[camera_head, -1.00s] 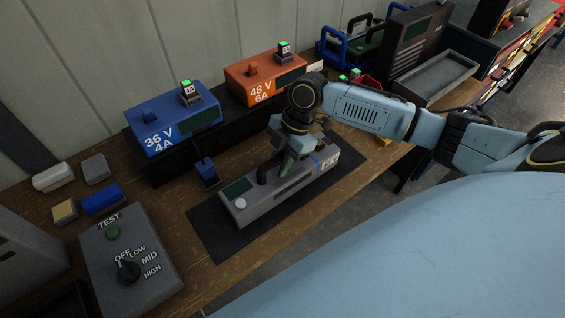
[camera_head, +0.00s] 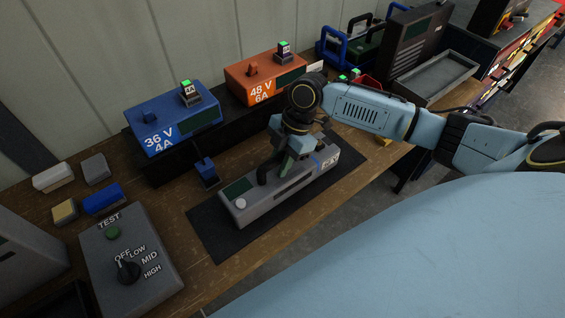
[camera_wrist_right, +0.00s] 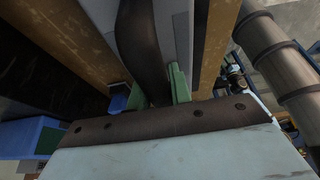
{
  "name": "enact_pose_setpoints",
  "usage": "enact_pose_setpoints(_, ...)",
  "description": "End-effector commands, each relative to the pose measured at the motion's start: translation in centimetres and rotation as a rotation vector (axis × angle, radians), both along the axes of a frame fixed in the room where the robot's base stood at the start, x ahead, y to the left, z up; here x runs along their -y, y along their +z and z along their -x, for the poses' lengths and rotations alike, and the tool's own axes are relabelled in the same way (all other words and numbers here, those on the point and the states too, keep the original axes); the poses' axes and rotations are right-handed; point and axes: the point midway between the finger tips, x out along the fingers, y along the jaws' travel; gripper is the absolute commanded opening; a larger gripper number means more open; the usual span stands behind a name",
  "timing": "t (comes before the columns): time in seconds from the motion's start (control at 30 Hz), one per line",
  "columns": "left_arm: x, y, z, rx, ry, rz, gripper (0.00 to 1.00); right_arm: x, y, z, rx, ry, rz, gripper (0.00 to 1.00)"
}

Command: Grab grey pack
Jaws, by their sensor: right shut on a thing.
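The grey pack (camera_head: 251,205) lies on a black mat (camera_head: 212,238) on the wooden bench in the head view. It has a black handle on top, a round white button and a blue stripe. My right gripper (camera_head: 282,171) reaches down over the middle of the pack and is shut on its handle. In the right wrist view the green fingers (camera_wrist_right: 164,86) close around the dark handle (camera_wrist_right: 142,45), with the grey pack (camera_wrist_right: 178,30) behind it. The pack appears to rest on the mat; any small gap beneath it cannot be told. My left gripper is not in view.
A blue charger (camera_head: 178,130) and an orange charger (camera_head: 265,78) stand on a black shelf behind the mat. A grey test box (camera_head: 130,262) and several small blocks are at the left. A grey tray (camera_head: 438,78) stands at the back right.

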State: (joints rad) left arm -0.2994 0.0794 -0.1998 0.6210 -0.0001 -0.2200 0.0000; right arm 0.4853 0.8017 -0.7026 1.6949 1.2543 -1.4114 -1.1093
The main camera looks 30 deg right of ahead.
Motion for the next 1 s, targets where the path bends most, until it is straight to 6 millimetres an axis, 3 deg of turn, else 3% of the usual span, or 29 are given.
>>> enact_pose_setpoints(0.37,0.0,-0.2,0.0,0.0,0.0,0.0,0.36,0.0,0.8,-0.3,0.01,-0.001,-0.005,0.0)
enact_pose_setpoints(1.0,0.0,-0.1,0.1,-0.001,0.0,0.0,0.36,-0.1,9.5,-0.3,0.013,0.0,-0.007,0.0)
